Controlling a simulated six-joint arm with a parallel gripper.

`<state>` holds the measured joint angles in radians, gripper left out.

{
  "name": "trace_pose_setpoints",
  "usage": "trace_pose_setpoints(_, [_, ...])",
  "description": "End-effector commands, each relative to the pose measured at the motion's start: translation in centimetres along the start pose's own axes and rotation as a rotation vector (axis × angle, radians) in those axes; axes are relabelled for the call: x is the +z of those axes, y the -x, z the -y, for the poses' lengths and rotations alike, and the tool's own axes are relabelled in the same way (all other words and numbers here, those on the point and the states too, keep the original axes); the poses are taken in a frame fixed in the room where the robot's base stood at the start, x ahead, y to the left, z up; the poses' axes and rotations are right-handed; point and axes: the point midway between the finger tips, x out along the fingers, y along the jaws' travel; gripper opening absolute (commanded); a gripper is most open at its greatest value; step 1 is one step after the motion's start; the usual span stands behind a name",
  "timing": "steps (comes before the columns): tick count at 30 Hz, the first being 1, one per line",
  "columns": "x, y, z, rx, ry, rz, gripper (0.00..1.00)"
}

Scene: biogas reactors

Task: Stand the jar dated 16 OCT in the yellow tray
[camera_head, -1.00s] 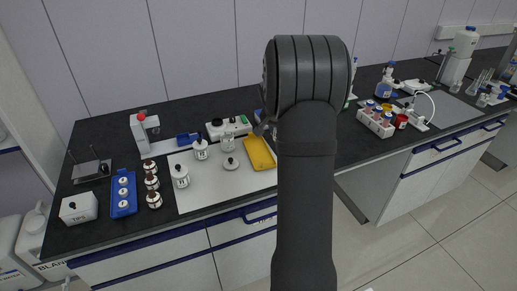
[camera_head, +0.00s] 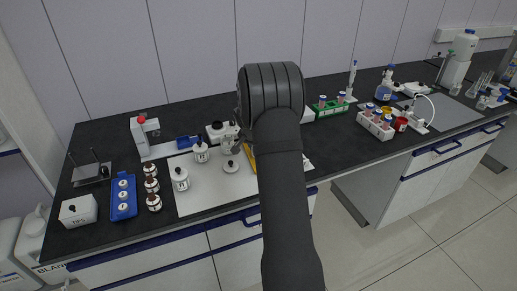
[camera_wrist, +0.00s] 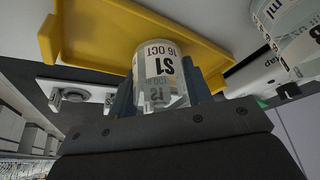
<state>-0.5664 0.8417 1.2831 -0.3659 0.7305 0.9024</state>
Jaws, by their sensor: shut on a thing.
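The jar labelled S1 and 16 OCT (camera_wrist: 158,62) is between my gripper's fingers (camera_wrist: 160,94) in the wrist view. My gripper is shut on it. The jar is clear with a white label, and its lettering appears upside down there. The yellow tray (camera_wrist: 103,28) lies behind the jar in the wrist view. I cannot tell whether the jar touches the tray. In the head view my arm covers most of the tray, leaving a yellow sliver (camera_head: 251,156), and hides the fingers and held jar.
Another clear marked vessel (camera_wrist: 292,32) stands close to the jar at the upper right of the wrist view.

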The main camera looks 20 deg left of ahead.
Motion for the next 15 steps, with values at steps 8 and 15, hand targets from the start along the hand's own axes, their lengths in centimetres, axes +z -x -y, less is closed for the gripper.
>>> trace_pose_setpoints(8, [0.10, -0.27, 0.00, 0.000, 0.000, 0.000, 0.53])
trace_pose_setpoints(15, [0.08, -0.22, -0.01, 0.000, 0.000, 0.000, 0.54])
